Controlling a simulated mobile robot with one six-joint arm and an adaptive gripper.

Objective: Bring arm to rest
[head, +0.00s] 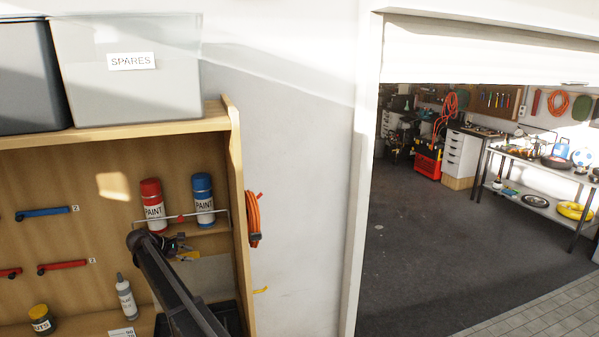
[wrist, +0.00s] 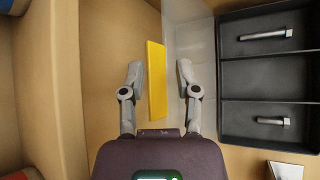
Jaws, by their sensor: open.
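My gripper (wrist: 160,68) is open, its two grey fingers spread apart in the wrist view. A flat yellow piece (wrist: 156,80) shows between the fingers in that view, with a gap to each finger. I cannot tell its depth below the fingertips. In the head view my dark arm reaches up in front of the workbench's shelf back, and my gripper (head: 180,245) is small and partly hidden near the paint shelf. A bit of yellow (head: 189,256) shows beside it.
A red paint can (head: 152,203) and a blue one (head: 203,197) stand on a small railed shelf just above my gripper. A black divided tray (wrist: 268,98) holds bolts at right in the wrist view. A white bottle (head: 126,300) stands lower left. The doorway floor (head: 430,240) is clear.

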